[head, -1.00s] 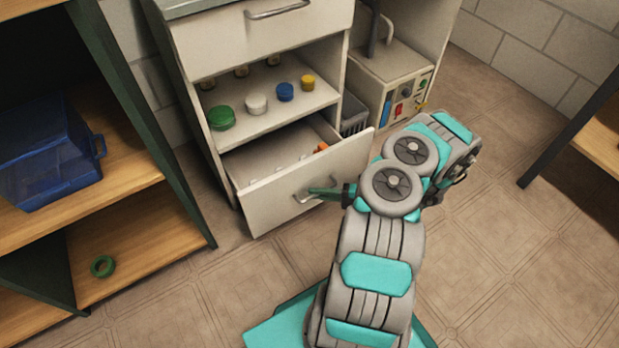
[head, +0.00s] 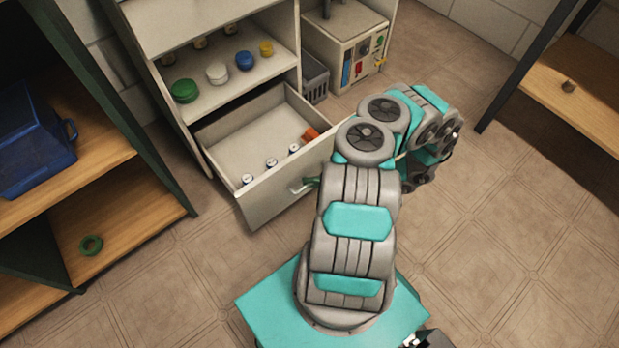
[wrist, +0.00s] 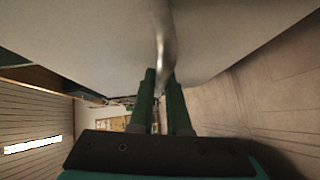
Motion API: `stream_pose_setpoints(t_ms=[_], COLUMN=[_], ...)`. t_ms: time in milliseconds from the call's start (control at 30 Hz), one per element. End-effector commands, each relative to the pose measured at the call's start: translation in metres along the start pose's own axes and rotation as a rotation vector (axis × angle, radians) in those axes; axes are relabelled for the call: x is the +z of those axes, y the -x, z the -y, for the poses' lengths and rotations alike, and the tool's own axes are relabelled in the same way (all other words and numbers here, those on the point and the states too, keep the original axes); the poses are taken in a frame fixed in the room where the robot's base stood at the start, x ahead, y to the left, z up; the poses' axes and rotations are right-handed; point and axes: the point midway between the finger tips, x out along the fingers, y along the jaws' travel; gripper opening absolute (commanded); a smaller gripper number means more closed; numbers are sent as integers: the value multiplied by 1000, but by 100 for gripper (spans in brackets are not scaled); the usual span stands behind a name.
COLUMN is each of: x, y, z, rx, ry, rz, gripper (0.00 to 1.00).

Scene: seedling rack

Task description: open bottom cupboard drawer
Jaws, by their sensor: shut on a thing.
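The bottom cupboard drawer (head: 285,197) is pulled well out of the white cupboard (head: 207,155) in the head view. Several small white cylinders stand along its front, and an orange item (head: 310,135) lies at its right end. My gripper (head: 313,182) is at the drawer front, partly hidden by my arm. In the wrist view its two green fingers (wrist: 160,85) are shut on the metal drawer handle (wrist: 165,45). The drawer front (wrist: 80,40) fills the upper part of that view. The handle (head: 300,187) also shows in the head view.
The cupboard shelf (head: 235,85) above holds green, white, blue and yellow lidded jars. A shelf unit with a blue bin (head: 35,145) and a green ring (head: 91,245) stands left. A wooden shelf (head: 580,95) stands right. Tiled floor (head: 490,240) is clear at right.

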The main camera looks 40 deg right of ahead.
Motion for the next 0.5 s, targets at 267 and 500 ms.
stream_pose_setpoints(t_ms=[267, 500], x=[-1, -1], y=[1, 1], z=[1, 1], rx=[-1, -1], ry=[0, -1], rz=[1, 2], gripper=[0, 20])
